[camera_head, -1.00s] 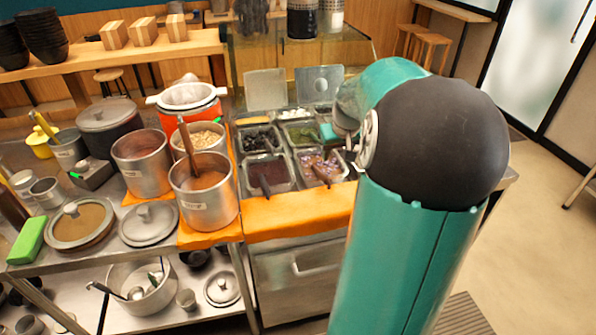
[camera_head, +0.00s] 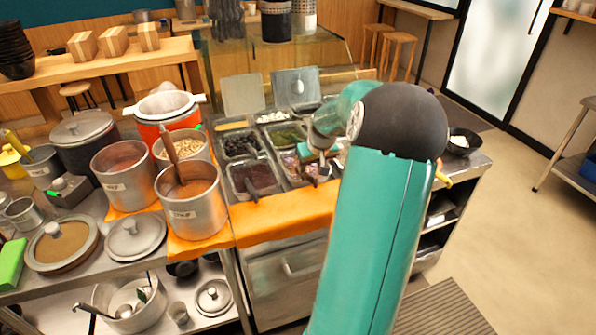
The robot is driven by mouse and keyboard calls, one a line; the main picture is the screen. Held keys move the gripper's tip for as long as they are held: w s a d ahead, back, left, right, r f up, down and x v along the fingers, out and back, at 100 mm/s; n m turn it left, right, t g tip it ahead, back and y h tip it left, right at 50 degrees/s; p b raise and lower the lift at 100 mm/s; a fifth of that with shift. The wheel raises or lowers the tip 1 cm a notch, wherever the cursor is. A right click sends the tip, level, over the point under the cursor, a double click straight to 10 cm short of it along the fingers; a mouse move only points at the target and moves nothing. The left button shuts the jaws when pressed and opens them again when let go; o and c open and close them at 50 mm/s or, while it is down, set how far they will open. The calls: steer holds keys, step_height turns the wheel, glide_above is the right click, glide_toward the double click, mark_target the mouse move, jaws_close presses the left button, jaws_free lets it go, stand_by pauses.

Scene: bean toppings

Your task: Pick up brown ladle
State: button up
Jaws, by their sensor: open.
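A brown ladle handle (camera_head: 169,142) stands tilted in a steel pot (camera_head: 197,216) of brown liquid on the counter. The ladle's lower end is hidden in the liquid. Two darker brown handles stick out of the topping bins: one in the dark red topping (camera_head: 251,189), one in the bin to its right (camera_head: 311,176). My gripper (camera_head: 317,160) is small and partly hidden by my arm. It is over the right front bins, close to the right handle; I cannot tell whether they touch. It looks empty and is well to the right of the pot.
Another steel pot (camera_head: 124,176), a pot of beans (camera_head: 190,146) and an orange cooker (camera_head: 166,112) crowd around the ladle's pot. Lids (camera_head: 135,236) lie to the left. An orange cloth (camera_head: 283,216) covers the front edge. A black bowl (camera_head: 460,142) sits at the right end.

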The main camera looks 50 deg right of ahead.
mark_target(308, 174)
steer(key=x, duration=0.6)
steer(key=shift+w+a, duration=0.1)
steer(key=shift+w, duration=0.05)
jaws_close()
